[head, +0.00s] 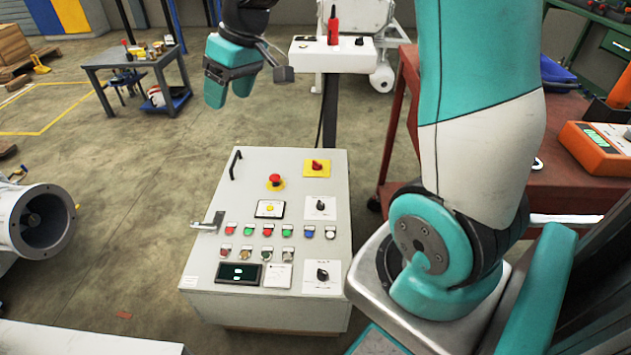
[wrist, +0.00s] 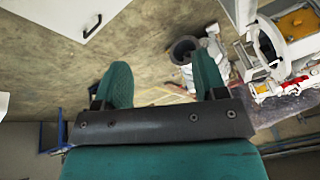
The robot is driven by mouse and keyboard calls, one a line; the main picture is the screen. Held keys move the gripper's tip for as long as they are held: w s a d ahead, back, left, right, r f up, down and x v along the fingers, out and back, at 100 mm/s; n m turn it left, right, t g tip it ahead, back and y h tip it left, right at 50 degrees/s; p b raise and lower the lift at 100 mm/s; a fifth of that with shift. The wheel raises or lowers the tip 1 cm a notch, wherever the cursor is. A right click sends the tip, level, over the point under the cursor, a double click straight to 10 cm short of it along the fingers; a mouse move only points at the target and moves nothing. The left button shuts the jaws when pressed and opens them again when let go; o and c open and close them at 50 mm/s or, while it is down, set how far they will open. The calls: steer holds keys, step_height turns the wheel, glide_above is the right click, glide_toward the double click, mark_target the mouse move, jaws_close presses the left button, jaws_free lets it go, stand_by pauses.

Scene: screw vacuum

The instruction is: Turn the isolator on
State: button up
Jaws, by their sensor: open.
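The isolator (head: 317,167) is a red rotary handle on a yellow plate, at the upper right of the grey control cabinet's sloping panel (head: 225,185) in the head view. I cannot tell its exact switch position. My gripper (head: 230,95) is in the air above and beyond the panel, up and left of the isolator, and touches nothing. In the wrist view my gripper (wrist: 165,85) shows two teal fingers set wide apart with nothing between them. The isolator does not show clearly in the wrist view.
A red emergency button (head: 275,181) and several knobs and lamps share the panel. A black handle (head: 235,167) and a latch (head: 208,222) stick out at its left. A red bench (head: 480,150) stands to the right. A white control box (head: 335,55) is behind. Open floor lies left.

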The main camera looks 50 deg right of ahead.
steer(key=w+d+f+m+h+b, duration=0.1)
steer(key=w+d+f+b, duration=0.2)
steer(key=d+f, duration=0.4)
steer(key=w+d+f+m+b, duration=0.1)
steer(key=w+d+f+b, duration=0.2)
steer(key=d+f, duration=0.4)
steer(key=m+t+h+b, duration=0.2)
steer(key=b, duration=0.6)
glide_toward(317, 162)
steer(key=b+x, duration=0.5)
steer(key=x, duration=0.3)
steer(key=shift+f, duration=0.25)
steer(key=shift+w+f, duration=0.2)
steer(key=shift+f, duration=0.2)
steer(key=c, duration=0.9)
